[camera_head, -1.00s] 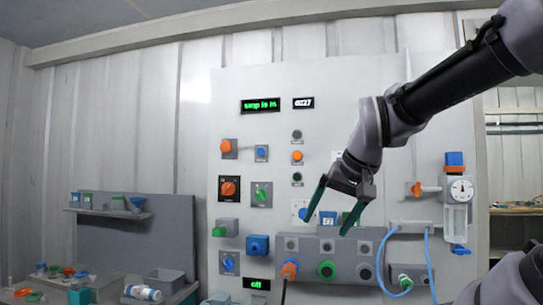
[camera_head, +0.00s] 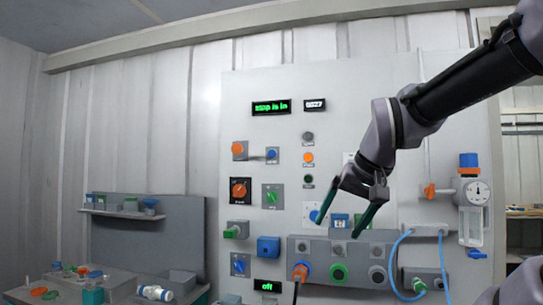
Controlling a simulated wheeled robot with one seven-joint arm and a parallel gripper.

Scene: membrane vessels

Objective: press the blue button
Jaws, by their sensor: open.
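The fingers partly cover the area around a small blue-labelled part.
A grey box (camera_head: 300,248) with orange, green and grey round fittings is just below the fingers. A blue hose (camera_head: 396,262) loops at right, below a gauge (camera_head: 476,192). A blue star knob (camera_head: 239,265) and a blue block (camera_head: 268,247) are at lower left.

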